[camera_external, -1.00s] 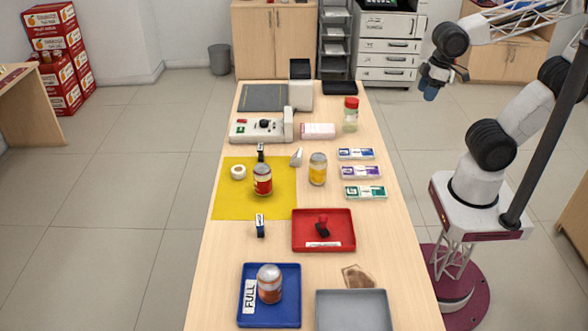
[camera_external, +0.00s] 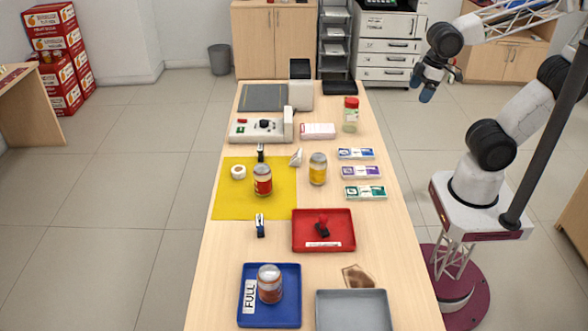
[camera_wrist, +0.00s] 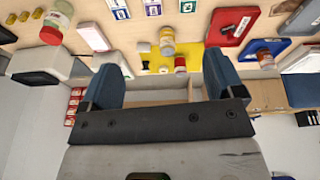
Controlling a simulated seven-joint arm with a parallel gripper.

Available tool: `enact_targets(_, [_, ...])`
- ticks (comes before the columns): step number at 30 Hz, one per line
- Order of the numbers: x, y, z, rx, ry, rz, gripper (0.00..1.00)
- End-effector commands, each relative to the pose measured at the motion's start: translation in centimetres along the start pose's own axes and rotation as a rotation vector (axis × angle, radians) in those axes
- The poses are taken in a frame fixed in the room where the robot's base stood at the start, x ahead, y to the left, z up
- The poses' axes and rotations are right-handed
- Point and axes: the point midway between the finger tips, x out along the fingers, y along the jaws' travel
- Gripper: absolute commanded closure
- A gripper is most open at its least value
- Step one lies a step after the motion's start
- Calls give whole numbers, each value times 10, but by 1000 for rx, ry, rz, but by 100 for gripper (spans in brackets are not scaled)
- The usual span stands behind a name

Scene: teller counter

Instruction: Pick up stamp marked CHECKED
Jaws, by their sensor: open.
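No stamp lettering is readable, so I cannot tell which one says CHECKED. A similar black one (camera_external: 260,152) stands at the back of the yellow mat (camera_external: 228,202). My gripper (camera_external: 422,87) hangs in the air right of the table's far end, well away from these items. In the wrist view my gripper (camera_wrist: 161,60) is open, with nothing between its blue fingers.
A red-labelled jar (camera_external: 262,181), a tape roll (camera_external: 238,172) and a yellow jar (camera_external: 318,169) stand around the mat. Several small boxes (camera_external: 361,172) line the right side. A blue tray (camera_external: 284,312) holding a can (camera_external: 270,284) and a grey tray (camera_external: 353,312) are in front.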

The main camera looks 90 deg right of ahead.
Motion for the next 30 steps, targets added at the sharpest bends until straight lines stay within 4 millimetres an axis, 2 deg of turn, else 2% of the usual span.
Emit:
enact_targets(5, [15, 12, -41, -181, 52, 29, 13])
enact_targets(14, [57, 40, -130, -620, 159, 131, 13])
enact_targets(21, [100, 63, -197, -982, 223, 244, 13])
enact_targets(30, [164, 92, -268, -1431, 267, 421, 13])
